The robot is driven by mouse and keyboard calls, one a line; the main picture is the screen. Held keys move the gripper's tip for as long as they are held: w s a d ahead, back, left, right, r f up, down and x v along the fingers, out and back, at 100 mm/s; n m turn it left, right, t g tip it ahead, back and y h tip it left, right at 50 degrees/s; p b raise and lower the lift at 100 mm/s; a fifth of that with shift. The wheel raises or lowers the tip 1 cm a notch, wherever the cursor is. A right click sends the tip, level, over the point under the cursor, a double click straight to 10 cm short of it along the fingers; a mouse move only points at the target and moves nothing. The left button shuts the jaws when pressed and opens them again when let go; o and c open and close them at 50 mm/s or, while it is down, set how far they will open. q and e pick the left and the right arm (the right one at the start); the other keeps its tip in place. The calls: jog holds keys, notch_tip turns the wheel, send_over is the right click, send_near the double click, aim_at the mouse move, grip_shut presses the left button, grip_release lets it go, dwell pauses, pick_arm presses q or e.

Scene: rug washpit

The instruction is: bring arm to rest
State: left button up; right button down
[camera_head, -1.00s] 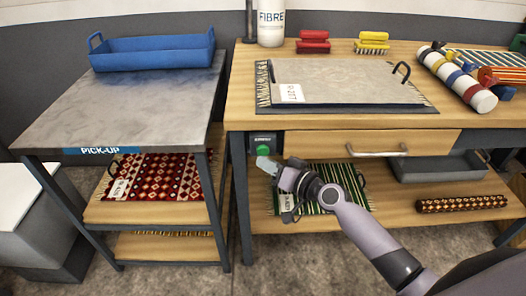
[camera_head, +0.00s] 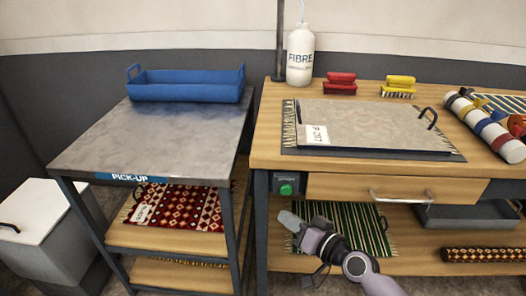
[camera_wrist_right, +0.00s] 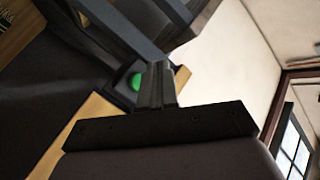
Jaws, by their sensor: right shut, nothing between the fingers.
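My right gripper (camera_head: 291,220) is in front of the workbench, just below the green button (camera_head: 286,189) on the bench's left front corner. It is shut and empty. My right arm reaches in from the bottom of the head view. In the right wrist view the shut fingers (camera_wrist_right: 156,85) point up the picture, with the green button (camera_wrist_right: 137,81) showing just left of them. I cannot tell the exact gap between the fingers and the bench. My left gripper is not in view.
The workbench (camera_head: 262,158) carries a grey board (camera_head: 365,122), brushes and a white FIBRE bottle (camera_head: 300,58). Its drawer handle (camera_head: 400,196) sticks out. Left stands the pick-up table (camera_head: 90,158) with a blue tray (camera_head: 186,91). Rugs lie on the lower shelves.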

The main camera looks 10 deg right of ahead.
jog(key=s+d+f+n+g+h+p, duration=0.2)
jog(key=s+h+p, duration=0.1)
jog(key=s, duration=0.8)
jog(key=s+d+f+n+g+h+p, duration=0.2)
jog(key=s+p, duration=0.3)
jog(key=s, duration=0.6)
jog(key=shift+s+f+h+p, duration=0.15)
jog(key=shift+f+h+p, duration=0.2)
jog(key=shift+f+h, duration=0.1)
jog(key=shift+d, duration=0.1)
